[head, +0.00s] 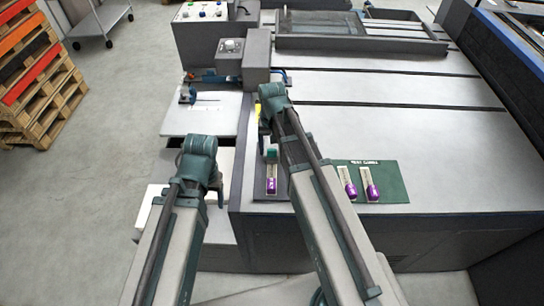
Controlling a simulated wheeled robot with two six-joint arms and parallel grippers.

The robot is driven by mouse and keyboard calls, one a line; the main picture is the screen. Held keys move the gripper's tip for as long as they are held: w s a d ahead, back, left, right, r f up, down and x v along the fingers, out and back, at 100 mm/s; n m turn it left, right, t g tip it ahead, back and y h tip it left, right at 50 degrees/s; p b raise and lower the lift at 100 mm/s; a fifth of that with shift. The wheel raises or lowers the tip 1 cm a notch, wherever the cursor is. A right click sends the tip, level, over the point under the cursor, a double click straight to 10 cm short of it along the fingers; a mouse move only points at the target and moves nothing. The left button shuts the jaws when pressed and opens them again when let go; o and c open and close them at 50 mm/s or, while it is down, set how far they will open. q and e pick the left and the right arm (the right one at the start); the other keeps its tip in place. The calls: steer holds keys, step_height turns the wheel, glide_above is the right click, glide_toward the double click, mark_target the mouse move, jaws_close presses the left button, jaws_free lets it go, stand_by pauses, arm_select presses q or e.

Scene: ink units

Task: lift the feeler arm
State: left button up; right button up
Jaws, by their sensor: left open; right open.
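I cannot pick out the feeler arm for certain. A small dark fitting with blue parts (187,92) stands at the left edge of a pale side plate (215,122), beside a grey block with a knob (231,47). My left gripper (217,190) is at the end of the arm from the lower left, over the lower ledge, and mostly hidden behind its own links. My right gripper (262,128) is beside the machine's left edge, near the plate's right side. Its fingers are largely hidden by the arm. Both are open, and I see nothing held.
A framed tray (350,42) sits at the back of the grey bed (420,90). Wooden pallets (38,75) and a cart (98,22) stand left.

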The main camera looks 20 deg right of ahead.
steer(key=shift+f, duration=0.5)
steer(key=shift+r, duration=0.1)
steer(key=shift+c, duration=0.3)
jaws_close()
stand_by(0.7)
